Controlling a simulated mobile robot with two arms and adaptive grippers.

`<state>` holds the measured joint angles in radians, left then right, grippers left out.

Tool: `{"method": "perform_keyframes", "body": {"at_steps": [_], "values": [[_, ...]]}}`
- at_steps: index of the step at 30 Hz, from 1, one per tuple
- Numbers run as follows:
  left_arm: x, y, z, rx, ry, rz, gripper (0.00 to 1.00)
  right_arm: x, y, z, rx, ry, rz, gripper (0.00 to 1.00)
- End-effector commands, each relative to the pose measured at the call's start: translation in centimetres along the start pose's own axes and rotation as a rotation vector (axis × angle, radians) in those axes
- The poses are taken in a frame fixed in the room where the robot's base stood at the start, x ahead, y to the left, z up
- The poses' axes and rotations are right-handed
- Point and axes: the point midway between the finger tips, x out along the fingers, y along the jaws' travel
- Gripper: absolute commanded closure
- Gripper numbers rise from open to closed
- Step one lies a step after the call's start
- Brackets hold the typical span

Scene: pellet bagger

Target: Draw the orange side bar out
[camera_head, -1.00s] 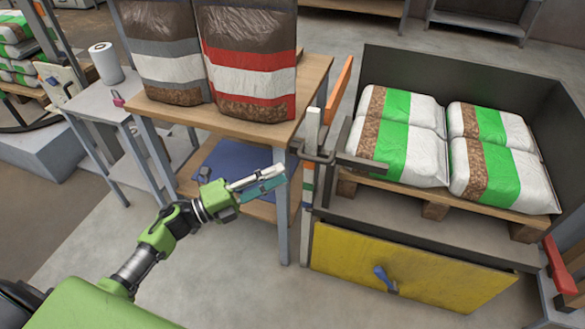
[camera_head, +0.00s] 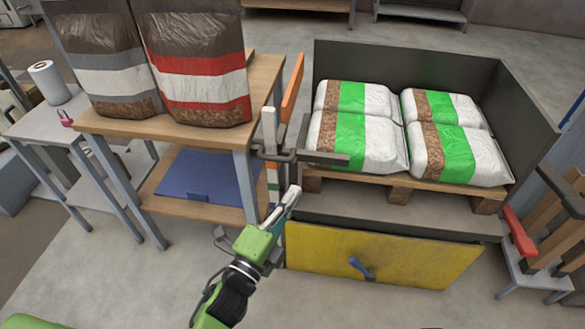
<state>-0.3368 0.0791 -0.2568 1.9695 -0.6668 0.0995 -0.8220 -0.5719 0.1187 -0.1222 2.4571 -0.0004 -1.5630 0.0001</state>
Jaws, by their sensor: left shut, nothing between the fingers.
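The orange side bar (camera_head: 292,88) slants upward between the wooden table and the dark-walled pallet bay. Its lower end is hidden behind a white upright post (camera_head: 269,130) and a dark grey bracket (camera_head: 325,158). My left gripper (camera_head: 293,193) is below and in front of the bracket, apart from the orange bar. Its fingers are together, pointing up and right, with nothing held. My right gripper is not in view.
A wooden table (camera_head: 262,80) with large bags (camera_head: 200,60) stands left. Green-white bags (camera_head: 455,155) lie on a pallet (camera_head: 400,192) in the bay. Below is a yellow panel (camera_head: 420,258) with a blue handle (camera_head: 361,267). Grey floor is open in front.

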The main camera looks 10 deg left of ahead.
Motion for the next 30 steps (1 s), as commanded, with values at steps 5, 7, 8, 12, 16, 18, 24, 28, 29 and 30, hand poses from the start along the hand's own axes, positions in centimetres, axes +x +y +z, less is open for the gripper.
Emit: {"method": "perform_keyframes", "body": {"at_steps": [5, 7, 8, 12, 16, 18, 24, 28, 29, 30], "values": [[-0.2, -0.9, -1.7, -0.054, -0.104, 0.053, 1.0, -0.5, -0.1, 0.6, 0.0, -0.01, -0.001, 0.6], [-0.1, -1.0, -1.8, -0.058, -0.116, 0.061, 1.0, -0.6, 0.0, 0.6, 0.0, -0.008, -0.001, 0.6], [0.1, -0.9, -1.8, -0.059, -0.118, 0.063, 1.0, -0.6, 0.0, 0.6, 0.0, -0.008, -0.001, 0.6], [1.6, -0.9, -1.7, -0.058, -0.116, 0.061, 1.0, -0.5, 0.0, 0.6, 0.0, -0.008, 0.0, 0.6], [3.9, -0.7, -1.4, -0.056, -0.115, 0.06, 1.0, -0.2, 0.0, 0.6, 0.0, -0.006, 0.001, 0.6], [5.3, -0.6, -1.2, -0.057, -0.115, 0.06, 1.0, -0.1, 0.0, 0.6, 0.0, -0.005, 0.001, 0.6], [9.3, -0.3, -0.8, -0.057, -0.115, 0.06, 1.0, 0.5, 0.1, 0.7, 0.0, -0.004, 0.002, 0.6], [8.9, 0.0, 0.8, -0.052, -0.117, 0.066, 1.0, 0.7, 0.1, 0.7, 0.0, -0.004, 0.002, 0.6], [8.7, 0.0, 1.2, -0.053, -0.116, 0.066, 1.0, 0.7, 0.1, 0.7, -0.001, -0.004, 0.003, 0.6], [8.5, 0.0, 1.6, -0.055, -0.116, 0.066, 1.0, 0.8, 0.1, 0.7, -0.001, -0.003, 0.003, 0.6]]}}
